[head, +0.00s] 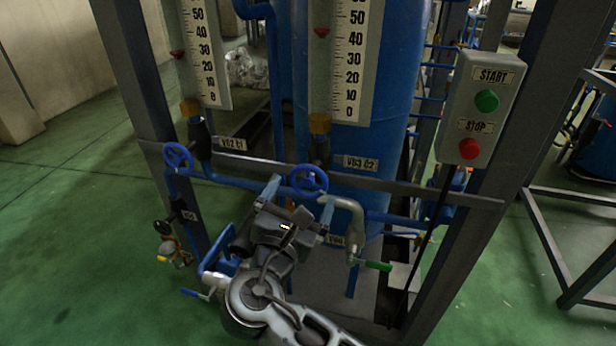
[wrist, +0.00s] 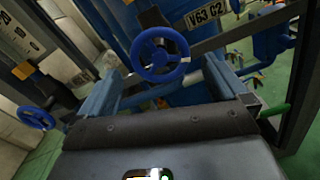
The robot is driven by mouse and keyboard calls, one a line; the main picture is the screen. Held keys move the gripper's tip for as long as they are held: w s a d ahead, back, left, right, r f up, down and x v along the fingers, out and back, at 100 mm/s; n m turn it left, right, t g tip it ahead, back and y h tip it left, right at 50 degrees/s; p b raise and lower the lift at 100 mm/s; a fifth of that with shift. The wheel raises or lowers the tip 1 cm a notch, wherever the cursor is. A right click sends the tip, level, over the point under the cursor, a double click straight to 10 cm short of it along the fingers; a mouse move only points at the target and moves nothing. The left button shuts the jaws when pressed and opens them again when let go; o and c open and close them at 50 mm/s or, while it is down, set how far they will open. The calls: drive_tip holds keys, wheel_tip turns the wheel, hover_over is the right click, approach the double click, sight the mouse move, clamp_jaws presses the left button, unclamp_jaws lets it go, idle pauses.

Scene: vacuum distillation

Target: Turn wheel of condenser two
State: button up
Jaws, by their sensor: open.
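My gripper (head: 298,199) is open, one finger left and one right of the wheel. In the wrist view my gripper (wrist: 161,72) has its fingers wide apart and nothing held. The fingers appear apart from the rim; the exact depth gap cannot be told.
A second blue wheel (head: 177,156), by the C1 label (head: 232,144), is to the left. A green-handled valve (head: 377,266) is close right of my gripper. Grey frame posts and a START/STOP box (head: 479,108) stand at right. Green floor is open at left.

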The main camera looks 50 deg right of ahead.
sight(308, 184)
drive_tip(key=x, duration=0.7)
drive_tip(key=shift+w+d+p, duration=0.1)
drive_tip(key=shift+d+p, duration=0.2)
drive_tip(key=shift+p, duration=0.1)
drive_tip(key=c, duration=0.8)
drive_tip(key=shift+f, duration=0.1)
